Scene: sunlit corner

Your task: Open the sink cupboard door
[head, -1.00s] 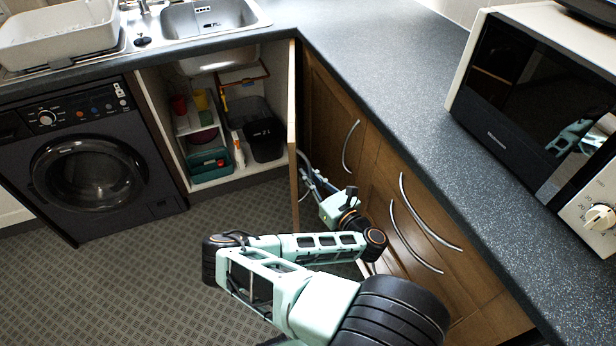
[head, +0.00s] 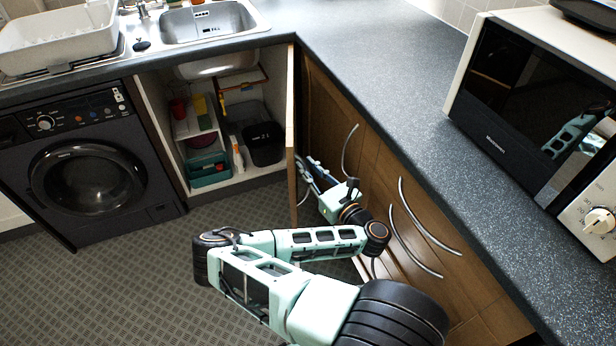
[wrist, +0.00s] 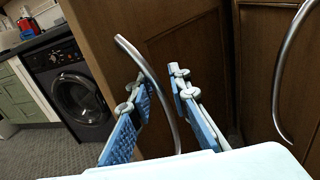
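The sink cupboard door (head: 291,130) stands wide open, seen nearly edge-on in the head view, and the cupboard interior (head: 222,125) is exposed. In the wrist view the door's dark wooden front (wrist: 165,25) fills the middle. Its curved metal handle (wrist: 150,75) runs down across the view. My gripper (head: 318,172) is at the outer side of the door, low down. In the wrist view my gripper (wrist: 160,98) has its two blue-padded fingers apart, with the handle passing in the gap between them as seen. I cannot tell whether a finger touches it.
A washing machine (head: 90,170) stands left of the cupboard. A neighbouring cupboard door (head: 330,110) with its own curved handle (head: 350,148) is close on the right. The worktop (head: 400,80) overhangs, with a microwave (head: 540,110) on it. The floor (head: 130,270) is clear at left.

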